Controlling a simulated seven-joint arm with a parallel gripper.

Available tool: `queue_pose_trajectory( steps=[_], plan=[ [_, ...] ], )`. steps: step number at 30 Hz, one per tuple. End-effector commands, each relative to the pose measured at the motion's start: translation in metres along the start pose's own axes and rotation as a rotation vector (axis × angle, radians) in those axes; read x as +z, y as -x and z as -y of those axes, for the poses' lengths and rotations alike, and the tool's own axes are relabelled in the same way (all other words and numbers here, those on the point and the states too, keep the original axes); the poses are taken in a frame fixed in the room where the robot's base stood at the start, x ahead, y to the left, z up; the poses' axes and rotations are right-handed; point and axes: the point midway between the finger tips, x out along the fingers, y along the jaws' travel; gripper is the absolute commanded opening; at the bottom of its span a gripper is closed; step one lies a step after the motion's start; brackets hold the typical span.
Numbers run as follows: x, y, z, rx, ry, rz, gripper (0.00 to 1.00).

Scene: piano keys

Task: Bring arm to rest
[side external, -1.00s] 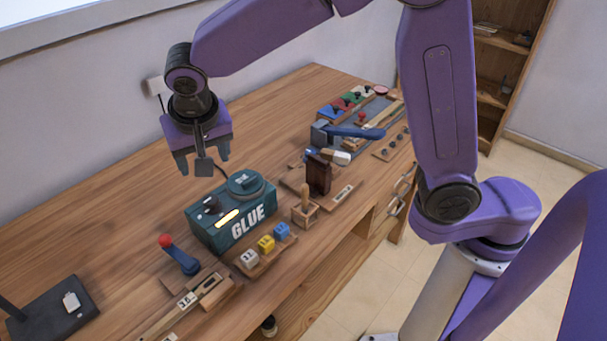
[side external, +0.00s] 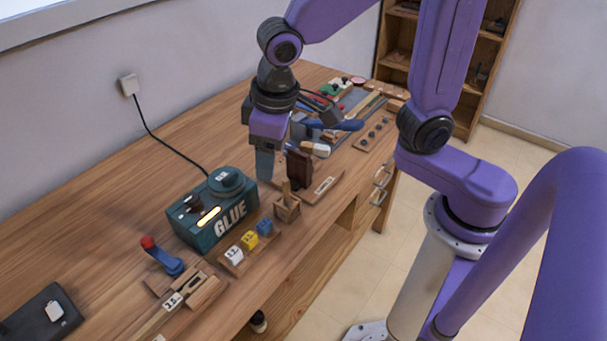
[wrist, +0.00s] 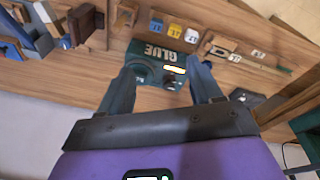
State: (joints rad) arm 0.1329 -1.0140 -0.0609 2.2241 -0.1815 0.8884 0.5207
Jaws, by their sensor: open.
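My gripper (side external: 268,165) hangs fingers down above the workbench (side external: 110,220), in the side external view just right of the green glue box (side external: 232,218) and left of a dark brown block (side external: 299,170). Its fingers overlap in that view. In the wrist view my gripper (wrist: 161,85) shows two fingers spread apart with nothing held between them. The glue box (wrist: 152,58) appears beyond and between the fingers there. The exact height of the fingertips above the bench is hard to tell.
Numbered cubes (side external: 249,240), a wooden holder (side external: 287,208) and a red-knobbed lever (side external: 163,257) stand near the front edge. A blue-handled hammer (side external: 335,126) lies beyond the brown block. The bench's back left is mostly clear, with a cable (side external: 165,145) crossing it.

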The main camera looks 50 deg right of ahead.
Motion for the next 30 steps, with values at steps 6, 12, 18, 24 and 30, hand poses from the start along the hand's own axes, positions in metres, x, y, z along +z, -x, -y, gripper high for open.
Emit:
queue_pose_trajectory(
  steps=[6, 12, 18, 24, 30],
  plan=[
    [0.053, 0.003, -0.012, -0.039, 0.177, 0.028, 0.64],
    [0.104, 0.005, -0.022, -0.076, 0.342, 0.051, 0.64],
    [0.155, 0.007, -0.028, -0.113, 0.499, 0.07, 0.64],
    [0.188, 0.008, -0.031, -0.137, 0.599, 0.081, 0.64],
    [0.196, 0.008, -0.031, -0.144, 0.628, 0.084, 0.64]
  ],
)
